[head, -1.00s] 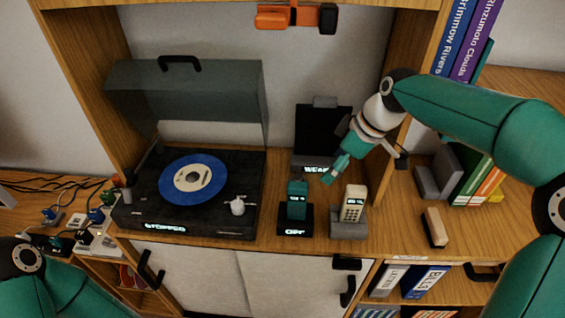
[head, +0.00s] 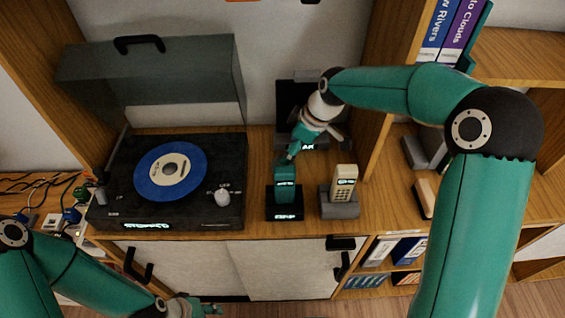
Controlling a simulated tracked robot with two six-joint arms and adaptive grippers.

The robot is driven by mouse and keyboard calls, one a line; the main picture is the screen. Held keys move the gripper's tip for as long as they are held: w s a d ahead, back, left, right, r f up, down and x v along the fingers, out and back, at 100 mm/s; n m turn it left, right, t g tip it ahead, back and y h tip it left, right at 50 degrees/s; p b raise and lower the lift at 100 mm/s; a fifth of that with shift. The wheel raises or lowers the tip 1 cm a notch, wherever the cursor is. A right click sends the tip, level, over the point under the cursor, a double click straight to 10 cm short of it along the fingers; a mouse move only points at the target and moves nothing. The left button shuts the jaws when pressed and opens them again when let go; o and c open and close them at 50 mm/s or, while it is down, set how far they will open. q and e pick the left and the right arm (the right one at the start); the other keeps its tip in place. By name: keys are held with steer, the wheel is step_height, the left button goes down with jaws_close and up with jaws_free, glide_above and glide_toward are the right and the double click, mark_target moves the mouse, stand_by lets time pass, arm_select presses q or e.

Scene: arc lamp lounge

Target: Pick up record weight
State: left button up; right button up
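A small pale, rounded knob-like piece (head: 222,196) stands on the right front of the black record player (head: 128,208); it may be the record weight, but I cannot be sure. A blue record (head: 170,172) with a cream label lies on the platter, and no weight shows on it. My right gripper (head: 293,152) hangs above the back of the shelf, right of the player and behind the teal phone; its fingers point down-left and hold nothing that I can see. My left gripper (head: 206,309) is low at the bottom edge, in front of the cabinet, partly cut off.
The player's grey lid (head: 150,84) stands open. A teal phone (head: 285,184) and a cream phone (head: 345,182) stand on docks right of the player. A dark display stand (head: 292,100) is behind my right gripper. Cables and plugs (head: 62,217) lie at the left.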

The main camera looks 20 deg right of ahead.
steer(key=shift+p+x, duration=0.5)
steer(key=shift+x, duration=2.5)
steer(key=shift+s+a, duration=0.1)
steer(key=shift+a, duration=0.05)
steer(key=shift+r, duration=0.1)
steer(key=c, duration=1.1)
